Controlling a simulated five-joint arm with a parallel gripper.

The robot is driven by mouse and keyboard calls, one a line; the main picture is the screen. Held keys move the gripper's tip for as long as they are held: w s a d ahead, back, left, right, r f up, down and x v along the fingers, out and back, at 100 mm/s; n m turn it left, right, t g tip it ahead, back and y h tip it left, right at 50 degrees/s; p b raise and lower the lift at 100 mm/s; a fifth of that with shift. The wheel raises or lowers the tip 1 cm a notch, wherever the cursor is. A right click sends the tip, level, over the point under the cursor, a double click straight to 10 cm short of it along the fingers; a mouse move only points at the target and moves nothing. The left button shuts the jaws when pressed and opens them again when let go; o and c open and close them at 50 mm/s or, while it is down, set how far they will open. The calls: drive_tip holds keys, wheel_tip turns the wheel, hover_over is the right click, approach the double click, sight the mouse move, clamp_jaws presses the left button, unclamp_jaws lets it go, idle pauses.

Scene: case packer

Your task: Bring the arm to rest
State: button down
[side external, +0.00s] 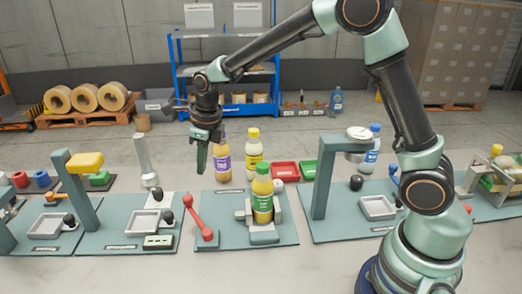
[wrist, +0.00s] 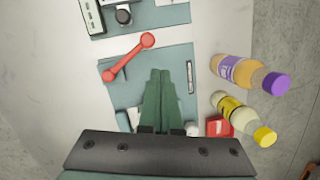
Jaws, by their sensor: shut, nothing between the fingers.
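My gripper (side external: 201,158) hangs from the arm, pointing down, in the left middle of the side external view. Its green fingers are closed together with nothing between them. In the wrist view the gripper (wrist: 164,78) shows over a teal station plate with a red lever (wrist: 127,57). In the side view it is in the air above and behind that red lever (side external: 198,215), just left of a purple-capped bottle (side external: 222,160), apart from the plate.
A green-capped bottle (side external: 262,195) stands upright in a holder on the middle plate. A yellow-capped bottle (side external: 253,150) stands behind it. Red (side external: 286,170) and green (side external: 309,168) trays lie to the right.

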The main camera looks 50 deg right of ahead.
drive_tip(key=shift+s+d+r, duration=0.15)
drive_tip(key=shift+r, duration=0.55)
drive_tip(key=s+d+r+n+t, duration=0.1)
drive_tip(key=s+d+r+n, duration=0.1)
drive_tip(key=s+n, duration=0.4)
drive_tip(key=s+d+r+n+t, duration=0.1)
drive_tip(key=s+d+r+n, duration=0.2)
drive_tip(key=s+n, duration=0.4)
drive_tip(key=s+d+r+n+t, duration=0.1)
drive_tip(key=s+r+n, duration=0.3)
drive_tip(key=n, duration=1.2)
drive_tip(key=shift+s+d+r+n, duration=0.15)
drive_tip(key=shift+s+d+n, duration=0.4)
drive_tip(key=shift+s, duration=0.75)
drive_tip(key=c, duration=1.5)
unclamp_jaws()
drive_tip(key=shift+d, duration=0.1)
drive_tip(key=shift+c, duration=0.2)
